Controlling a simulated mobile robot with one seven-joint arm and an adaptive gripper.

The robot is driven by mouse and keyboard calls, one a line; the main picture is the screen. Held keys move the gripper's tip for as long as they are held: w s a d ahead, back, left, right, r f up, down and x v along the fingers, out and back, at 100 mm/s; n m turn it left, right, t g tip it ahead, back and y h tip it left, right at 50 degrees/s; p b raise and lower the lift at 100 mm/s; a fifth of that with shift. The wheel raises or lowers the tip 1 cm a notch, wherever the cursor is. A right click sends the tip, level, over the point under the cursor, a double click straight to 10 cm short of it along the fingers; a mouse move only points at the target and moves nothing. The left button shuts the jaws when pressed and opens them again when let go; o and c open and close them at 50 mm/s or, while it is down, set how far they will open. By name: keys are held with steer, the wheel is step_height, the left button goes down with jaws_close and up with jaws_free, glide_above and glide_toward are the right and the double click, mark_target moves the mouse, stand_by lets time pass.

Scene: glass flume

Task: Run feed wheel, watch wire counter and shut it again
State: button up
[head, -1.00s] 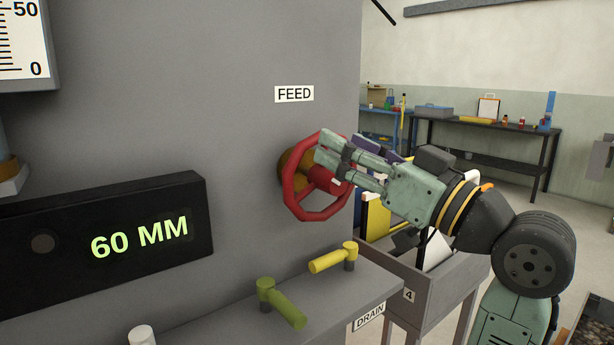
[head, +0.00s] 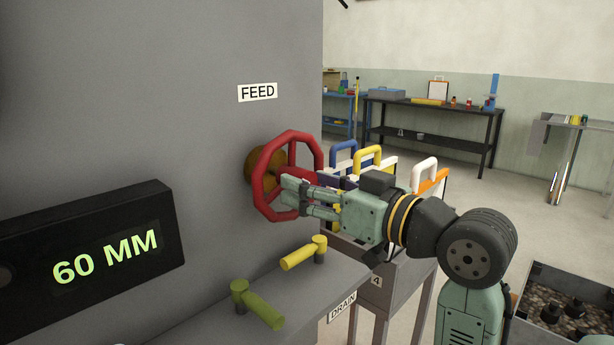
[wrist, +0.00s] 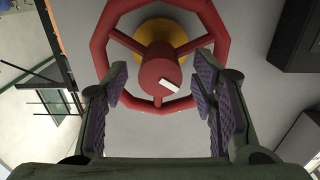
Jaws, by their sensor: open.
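The red feed wheel (head: 288,176) sits on a brass-coloured boss on the grey panel, below the FEED label (head: 257,92). It also shows in the wrist view (wrist: 159,75), with a white mark on its hub. My gripper (head: 285,195) is at the wheel's front lower side in the head view. In the wrist view my gripper (wrist: 160,100) is open, with one jaw on each side of the hub and lower spoke; I cannot tell whether it touches the rim. The counter display (head: 105,255) reads 60 MM in green.
A green lever (head: 262,309) and a yellow lever (head: 304,253) stand on the grey ledge (head: 290,300) below the wheel, near a DRAIN label. A bin marked 4 (head: 395,295) holds coloured handled panels. An open crate (head: 540,280) lies at lower right.

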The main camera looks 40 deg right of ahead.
steer(key=shift+w, duration=0.65)
steer(key=shift+c, duration=0.6)
jaws_close()
